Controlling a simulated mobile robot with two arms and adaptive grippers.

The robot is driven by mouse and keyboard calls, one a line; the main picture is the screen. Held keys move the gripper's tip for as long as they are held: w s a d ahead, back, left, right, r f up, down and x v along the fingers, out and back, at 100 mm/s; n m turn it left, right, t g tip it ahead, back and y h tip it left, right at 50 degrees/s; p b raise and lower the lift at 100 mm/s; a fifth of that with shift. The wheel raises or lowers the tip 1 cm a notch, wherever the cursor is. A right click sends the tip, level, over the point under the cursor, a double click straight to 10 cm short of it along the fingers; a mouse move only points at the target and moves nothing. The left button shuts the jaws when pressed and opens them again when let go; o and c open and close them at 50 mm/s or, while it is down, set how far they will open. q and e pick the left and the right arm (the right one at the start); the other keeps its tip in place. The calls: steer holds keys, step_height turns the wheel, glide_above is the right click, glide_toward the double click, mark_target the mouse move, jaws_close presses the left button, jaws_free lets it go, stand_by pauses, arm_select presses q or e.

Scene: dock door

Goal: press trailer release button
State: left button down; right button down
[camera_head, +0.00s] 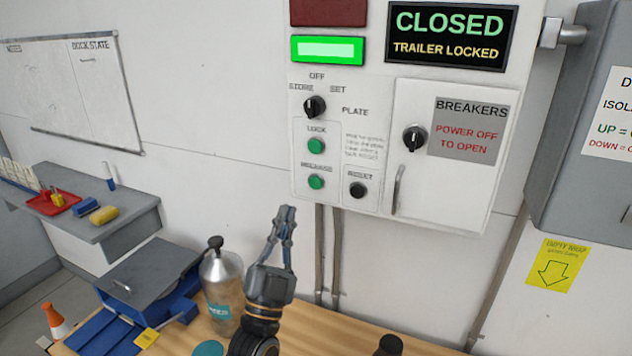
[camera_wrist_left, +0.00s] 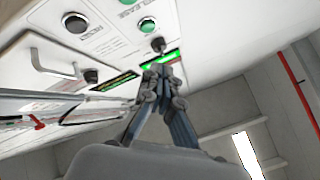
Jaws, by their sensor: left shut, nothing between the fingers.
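The release button (camera_head: 316,182) is a green round button low on the left of the white wall panel (camera_head: 440,205). The green lock button (camera_head: 316,146) sits above it, and the black reset button (camera_head: 357,189) is to its right. In the left wrist view the release button (camera_wrist_left: 127,2) is cut by the top edge, near the lock button (camera_wrist_left: 146,25) and reset button (camera_wrist_left: 75,22). My left gripper (camera_head: 287,209) is shut and empty, below and left of the release button in the head view, apart from it. My right gripper is out of view.
The display (camera_head: 452,36) reads CLOSED, TRAILER LOCKED. A selector knob (camera_head: 315,107) is above the buttons; the breaker door (camera_head: 455,180) with its handle is to the right. Below are a wooden bench (camera_head: 320,335), a spray bottle (camera_head: 222,285) and a blue box (camera_head: 185,300).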

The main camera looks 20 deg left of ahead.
mark_target(315, 183)
arm_select(q)
steer(key=shift+s, duration=0.1)
steer(key=shift+w+d+b, duration=0.2)
steer(key=shift+w+b, duration=0.35)
steer(key=shift+w, duration=0.9)
steer(key=shift+w+d+b, duration=0.15)
steer(key=shift+w+b, duration=0.45)
steer(key=shift+w, duration=0.9)
steer(key=shift+w+d+b, duration=0.2)
steer(key=shift+w+b, duration=0.35)
steer(key=shift+w, duration=0.9)
steer(key=shift+w, duration=0.1)
steer(key=shift+w, duration=0.35)
steer(key=shift+w+d+b, duration=0.1)
steer(key=shift+w+b, duration=0.2)
steer(key=shift+w, duration=0.1)
steer(key=shift+s, duration=0.1)
steer(key=shift+s+p, duration=0.45)
steer(key=shift+s, duration=0.35)
